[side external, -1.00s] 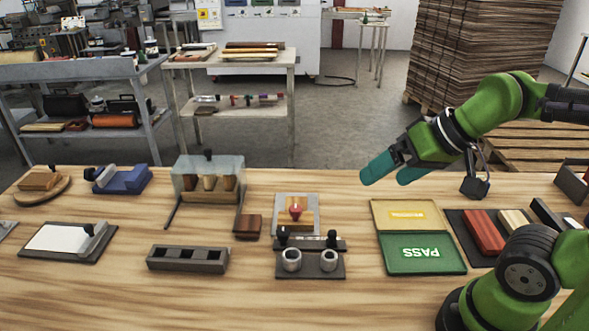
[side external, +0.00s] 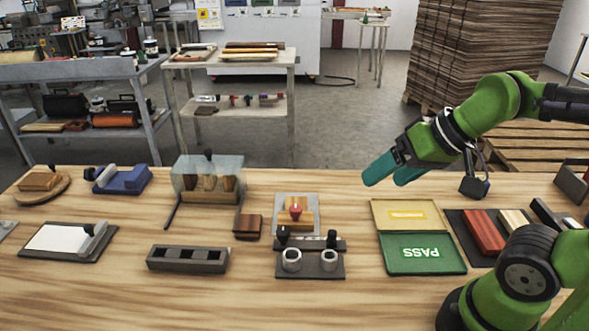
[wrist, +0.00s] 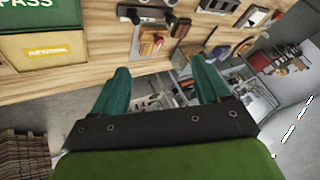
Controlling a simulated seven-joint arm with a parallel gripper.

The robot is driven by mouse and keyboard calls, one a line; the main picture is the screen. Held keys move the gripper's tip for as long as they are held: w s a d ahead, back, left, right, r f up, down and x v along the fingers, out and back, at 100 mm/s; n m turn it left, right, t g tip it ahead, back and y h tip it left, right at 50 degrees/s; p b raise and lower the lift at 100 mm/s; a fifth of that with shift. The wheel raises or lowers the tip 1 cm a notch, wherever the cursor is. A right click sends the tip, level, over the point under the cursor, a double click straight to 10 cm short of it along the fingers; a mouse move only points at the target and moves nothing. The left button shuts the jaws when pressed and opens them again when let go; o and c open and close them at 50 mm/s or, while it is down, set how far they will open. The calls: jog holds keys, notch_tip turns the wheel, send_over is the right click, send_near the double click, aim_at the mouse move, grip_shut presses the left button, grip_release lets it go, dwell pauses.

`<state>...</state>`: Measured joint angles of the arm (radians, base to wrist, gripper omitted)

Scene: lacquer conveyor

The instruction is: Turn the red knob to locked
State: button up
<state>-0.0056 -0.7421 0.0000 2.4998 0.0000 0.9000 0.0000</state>
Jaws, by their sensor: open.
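The red knob (side external: 296,210) sits on a wooden piece on a pale square plate (side external: 281,228), behind a dark fixture with two metal rings. The knob also shows small in the wrist view (wrist: 158,41), beyond my fingers. I cannot read its setting or any lock mark. My gripper (side external: 386,178) is open and empty, with teal fingers. It hangs above the table, to the right of the knob and well apart from it. In the wrist view my gripper (wrist: 159,66) has its two fingers spread wide.
The dark ring fixture (side external: 310,270) stands just in front of the plate. A green PASS tray (side external: 392,262) and a yellow tray (side external: 380,207) lie to its right. A clear-covered box (side external: 178,182) and a slotted dark block (side external: 160,262) are to its left.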

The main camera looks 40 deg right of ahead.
jog(key=w+n+g, duration=0.1)
jog(key=w, duration=0.2)
jog(key=w+f+n+g, duration=0.1)
jog(key=w, duration=0.2)
jog(key=w+a+n+g, duration=0.1)
jog(key=w, duration=0.2)
jog(key=shift+w+f+g, duration=0.15)
jog(key=shift+w+g, duration=0.15)
jog(key=shift+w, duration=0.1)
jog(key=shift+c, duration=1.3)
jog(key=n+g+h, duration=0.2)
jog(key=n+g, duration=0.2)
jog(key=n, duration=0.6)
send_over(296, 208)
jog(key=f, duration=0.1)
notch_tip(296, 208, down, 17)
jog(key=shift+r, duration=0.1)
jog(key=c, duration=1)
